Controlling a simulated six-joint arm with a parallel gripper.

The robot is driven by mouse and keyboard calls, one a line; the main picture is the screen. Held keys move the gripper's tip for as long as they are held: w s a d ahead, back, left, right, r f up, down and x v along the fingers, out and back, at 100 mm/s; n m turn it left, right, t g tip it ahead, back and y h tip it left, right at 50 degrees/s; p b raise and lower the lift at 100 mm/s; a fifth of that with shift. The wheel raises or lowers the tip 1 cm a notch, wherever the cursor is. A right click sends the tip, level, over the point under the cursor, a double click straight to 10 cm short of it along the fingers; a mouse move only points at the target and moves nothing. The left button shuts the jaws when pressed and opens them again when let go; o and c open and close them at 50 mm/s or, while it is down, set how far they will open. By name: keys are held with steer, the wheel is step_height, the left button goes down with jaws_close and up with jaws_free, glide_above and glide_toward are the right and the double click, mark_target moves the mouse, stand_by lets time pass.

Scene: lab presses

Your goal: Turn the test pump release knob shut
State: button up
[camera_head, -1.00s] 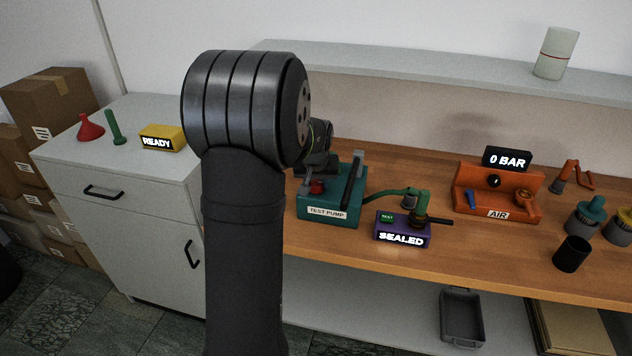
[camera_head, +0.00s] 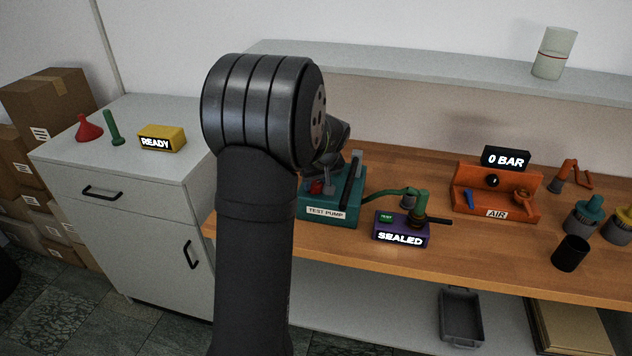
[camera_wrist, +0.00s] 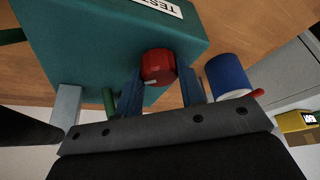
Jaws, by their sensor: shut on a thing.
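The test pump (camera_head: 330,208) is a teal box on the wooden bench, also large in the wrist view (camera_wrist: 80,45). Its red release knob (camera_head: 317,187) is on the pump's left side. In the wrist view the ribbed red knob (camera_wrist: 157,66) has a pale mark on its face. My gripper (camera_wrist: 160,80) is shut on this knob, one blue-grey finger on each side. In the head view my arm hides most of the gripper. A hose runs from the pump to a purple box reading SEALED (camera_head: 401,238).
The pump's dark lever (camera_head: 351,180) stands beside the knob. A blue cylinder (camera_wrist: 228,75) with a white base is close to the right finger in the wrist view. An orange AIR stand (camera_head: 497,205) reads 0 BAR. A yellow READY box (camera_head: 162,139) sits on the white cabinet.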

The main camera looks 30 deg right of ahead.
steer(key=o, duration=1)
steer(key=v, duration=1.7)
steer(key=shift+r, duration=0.3)
